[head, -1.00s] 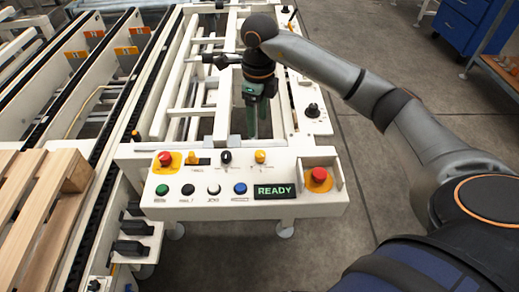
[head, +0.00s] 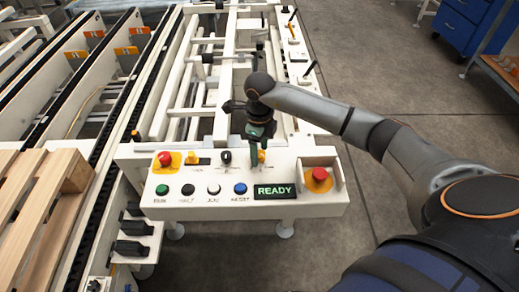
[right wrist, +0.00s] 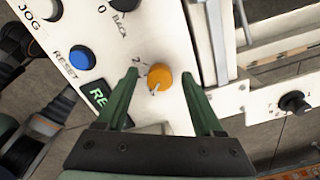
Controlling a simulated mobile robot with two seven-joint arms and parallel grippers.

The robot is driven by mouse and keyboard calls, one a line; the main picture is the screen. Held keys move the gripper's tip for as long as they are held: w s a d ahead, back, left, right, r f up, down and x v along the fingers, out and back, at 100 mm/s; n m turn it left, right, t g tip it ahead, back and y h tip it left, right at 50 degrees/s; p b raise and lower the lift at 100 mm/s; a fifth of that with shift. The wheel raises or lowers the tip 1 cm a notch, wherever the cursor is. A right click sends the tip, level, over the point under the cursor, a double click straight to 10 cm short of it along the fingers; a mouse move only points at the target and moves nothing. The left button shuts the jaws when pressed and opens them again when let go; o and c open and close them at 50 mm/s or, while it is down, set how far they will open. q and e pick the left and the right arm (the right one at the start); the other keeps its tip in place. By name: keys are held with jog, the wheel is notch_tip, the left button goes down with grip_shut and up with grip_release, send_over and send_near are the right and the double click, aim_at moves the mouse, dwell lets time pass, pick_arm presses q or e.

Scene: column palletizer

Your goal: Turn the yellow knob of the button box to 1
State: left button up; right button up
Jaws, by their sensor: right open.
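The button box (head: 215,208) is a white panel at the front of the machine. Its yellow knob (head: 262,157) is partly hidden behind my right gripper (head: 257,163) in the head view. In the right wrist view the yellow knob (right wrist: 160,75) shows between the two green fingers of my right gripper (right wrist: 159,76), which are open with a gap on each side. A pale mark on the knob points to the lower left in that view, and a "2" is printed close by. Which number the knob is set to, I cannot tell. My left gripper is out of view.
The panel also carries a black knob (head: 225,157), a red emergency button (head: 165,158), a blue reset button (head: 240,188) and a READY display (head: 274,191). Another red button (head: 319,174) sits in a raised housing at the right. A wooden pallet (head: 40,200) lies at the left.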

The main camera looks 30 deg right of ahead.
grip_shut()
dwell(0.5)
